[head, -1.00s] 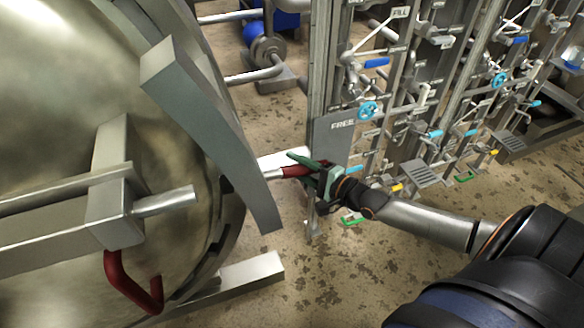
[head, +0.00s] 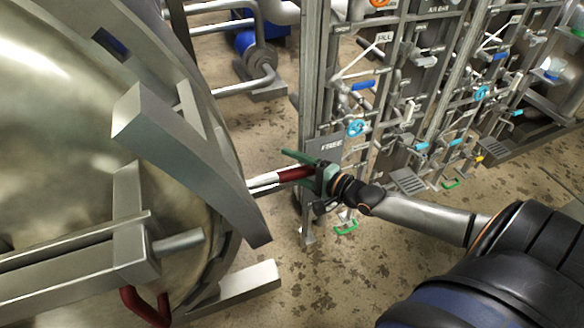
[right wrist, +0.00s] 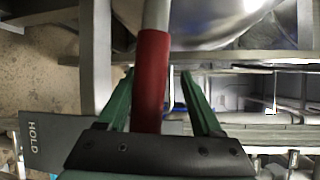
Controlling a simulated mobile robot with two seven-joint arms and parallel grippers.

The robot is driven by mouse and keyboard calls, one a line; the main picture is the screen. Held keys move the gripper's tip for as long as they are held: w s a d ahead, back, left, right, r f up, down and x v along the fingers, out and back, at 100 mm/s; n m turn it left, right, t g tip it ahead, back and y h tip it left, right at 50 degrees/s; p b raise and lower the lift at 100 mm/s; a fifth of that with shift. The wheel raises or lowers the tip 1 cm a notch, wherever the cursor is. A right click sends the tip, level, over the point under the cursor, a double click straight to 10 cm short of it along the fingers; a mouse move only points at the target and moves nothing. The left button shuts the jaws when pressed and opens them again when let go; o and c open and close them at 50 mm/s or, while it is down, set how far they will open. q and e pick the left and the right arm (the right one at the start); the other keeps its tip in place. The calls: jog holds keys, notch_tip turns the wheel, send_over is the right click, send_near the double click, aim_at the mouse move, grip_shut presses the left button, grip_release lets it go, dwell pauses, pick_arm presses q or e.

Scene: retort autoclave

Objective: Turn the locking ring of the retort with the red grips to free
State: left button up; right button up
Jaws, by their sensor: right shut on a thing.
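The large metal retort door (head: 60,140) fills the left of the head view, with the grey locking ring (head: 215,135) around its edge. A red grip (head: 295,174) sits on a bright metal rod that sticks out past the ring to the right. My right gripper (head: 315,172) is shut on this grip, its green fingers on either side. In the right wrist view the red grip (right wrist: 152,85) runs between the fingers (right wrist: 157,76). A second, bent red grip (head: 143,306) shows at the lower left, partly cut off. My left gripper is not in view.
A plate marked HOLD (right wrist: 45,143) shows in the wrist view. A rack of pipes and valves (head: 400,100) stands behind. A metal beam (head: 235,285) lies low by the door.

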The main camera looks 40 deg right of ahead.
jog(key=o, duration=0.3)
jog(key=shift+w+d+r, duration=0.1)
jog(key=shift+w+r, duration=0.05)
jog(key=shift+r, duration=0.3)
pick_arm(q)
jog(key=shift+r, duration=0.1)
pick_arm(e)
jog(key=shift+f, duration=0.1)
jog(key=shift+f, duration=0.1)
pick_arm(q)
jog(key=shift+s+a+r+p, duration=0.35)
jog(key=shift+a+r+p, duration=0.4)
jog(key=shift+p, duration=0.55)
pick_arm(e)
jog(key=v, duration=1.2)
jog(key=shift+s, duration=0.4)
jog(key=shift+f, duration=0.15)
